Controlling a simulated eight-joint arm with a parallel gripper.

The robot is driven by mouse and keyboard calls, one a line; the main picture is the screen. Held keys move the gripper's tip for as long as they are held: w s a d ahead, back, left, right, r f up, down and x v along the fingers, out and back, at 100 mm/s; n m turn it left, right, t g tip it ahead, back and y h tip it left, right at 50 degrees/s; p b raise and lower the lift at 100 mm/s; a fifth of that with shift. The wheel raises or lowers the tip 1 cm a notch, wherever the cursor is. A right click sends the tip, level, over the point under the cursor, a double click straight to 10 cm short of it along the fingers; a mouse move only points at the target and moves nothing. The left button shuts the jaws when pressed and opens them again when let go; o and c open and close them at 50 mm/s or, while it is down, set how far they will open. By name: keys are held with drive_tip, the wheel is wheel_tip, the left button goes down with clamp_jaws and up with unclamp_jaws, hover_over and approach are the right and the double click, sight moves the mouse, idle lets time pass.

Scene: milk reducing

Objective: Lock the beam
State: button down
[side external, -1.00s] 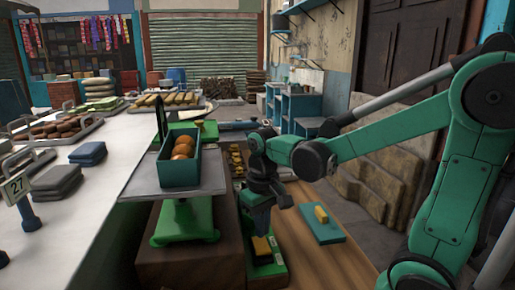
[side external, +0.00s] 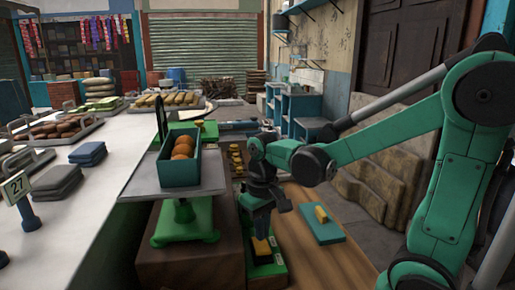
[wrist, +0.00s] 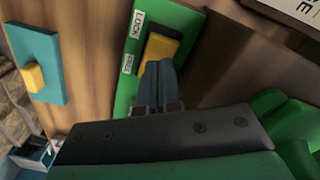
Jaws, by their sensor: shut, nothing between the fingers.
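A green plate (wrist: 122,98) carries two white labels, LOCK (wrist: 138,24) and FREE (wrist: 127,63). A yellow block (wrist: 160,48) with a dark edge sits on it, beside the gap between the labels and the FREE label. It also shows low in the side view (side external: 262,247). My gripper (wrist: 160,66) is shut and empty, its fingertips at the FREE-side end of the block; contact is not clear. In the side view my gripper (side external: 260,234) points down over the plate. The green scale (side external: 184,225) with its metal pan (side external: 216,176) stands to the left; its beam is not clearly seen.
A teal box (side external: 180,173) of round brown items sits on the pan. A teal board (side external: 325,232) with a yellow block (side external: 321,214) lies to the right on the wooden surface. A white counter (side external: 95,205) with folded cloths is at left. Bare wood separates plate and board.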

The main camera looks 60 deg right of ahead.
sight(261, 247)
drive_tip(key=shift+f, duration=1.35)
idle(0.4)
drive_tip(key=shift+r, duration=3.55)
drive_tip(key=shift+a, duration=0.1)
drive_tip(key=shift+w+a+r+n+t, duration=0.1)
drive_tip(key=shift+a+n+t, duration=0.4)
drive_tip(key=shift+a+t, duration=0.5)
drive_tip(key=shift+s+a+f+n+t, duration=0.1)
drive_tip(key=shift+a+n+t, duration=0.5)
drive_tip(key=shift+t, duration=0.8)
drive_tip(key=shift+w+a+r+n+t, duration=0.1)
drive_tip(key=shift+a+n+t, duration=0.3)
drive_tip(key=shift+a+t, duration=0.65)
drive_tip(key=shift+d, duration=0.2)
